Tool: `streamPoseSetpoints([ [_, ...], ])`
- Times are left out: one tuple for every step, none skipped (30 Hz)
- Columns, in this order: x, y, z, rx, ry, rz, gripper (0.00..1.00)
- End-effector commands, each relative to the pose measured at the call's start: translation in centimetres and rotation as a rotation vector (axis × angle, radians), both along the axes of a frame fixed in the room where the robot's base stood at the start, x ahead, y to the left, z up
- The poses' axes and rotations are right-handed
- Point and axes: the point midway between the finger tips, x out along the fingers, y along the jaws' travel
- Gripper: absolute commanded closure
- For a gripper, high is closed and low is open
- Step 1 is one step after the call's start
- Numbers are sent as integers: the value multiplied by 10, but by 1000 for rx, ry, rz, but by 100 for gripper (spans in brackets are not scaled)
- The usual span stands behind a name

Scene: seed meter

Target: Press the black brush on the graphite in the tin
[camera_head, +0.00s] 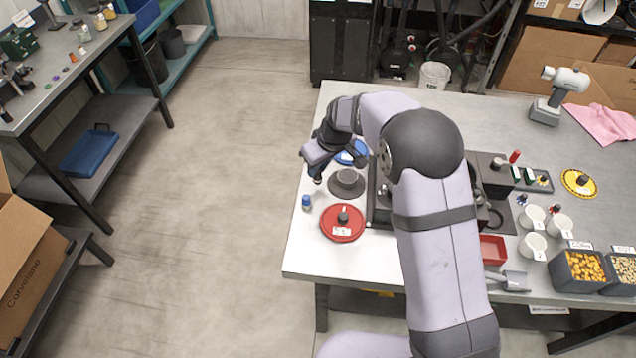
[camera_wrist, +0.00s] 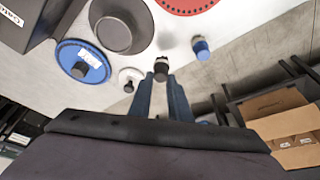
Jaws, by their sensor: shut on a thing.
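My gripper (camera_wrist: 161,88) is shut on the black brush (camera_wrist: 161,69), which sticks out past the fingertips in the wrist view. A small pale round tin (camera_wrist: 132,75) with a dark spot in it lies just left of the fingers there; it looks like the graphite tin. The brush appears beside the tin, not over its middle; whether they touch cannot be told. In the head view my gripper (camera_head: 317,170) is over the table's left edge, and the tin and brush cannot be made out clearly.
A blue disc (camera_head: 344,157), a grey round dish (camera_head: 347,186), a red disc (camera_head: 334,231) and a small blue-capped bottle (camera_head: 306,202) stand close by. My arm hides part of a dark machine (camera_head: 379,206).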

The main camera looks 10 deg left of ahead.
Motion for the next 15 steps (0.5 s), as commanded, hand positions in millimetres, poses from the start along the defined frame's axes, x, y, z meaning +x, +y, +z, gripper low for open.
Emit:
streamPoseSetpoints([
  [0,0,0,0,0,0,100],
  [0,0,0,0,0,0,100],
  [0,0,0,0,0,0,100],
  [0,0,0,0,0,0,100],
  [0,0,0,0,0,0,100],
  [0,0,0,0,0,0,100],
  [0,0,0,0,0,0,100],
  [0,0,0,0,0,0,100],
  [0,0,0,0,0,0,100],
  [0,0,0,0,0,0,100],
  [1,-1,1,0,0,0,100],
  [2,-3,2,0,-1,-1,100],
  [3,-5,4,0,-1,-1,100],
  [5,-7,6,0,-1,-1,100],
  [8,-12,10,2,-3,-4,100],
])
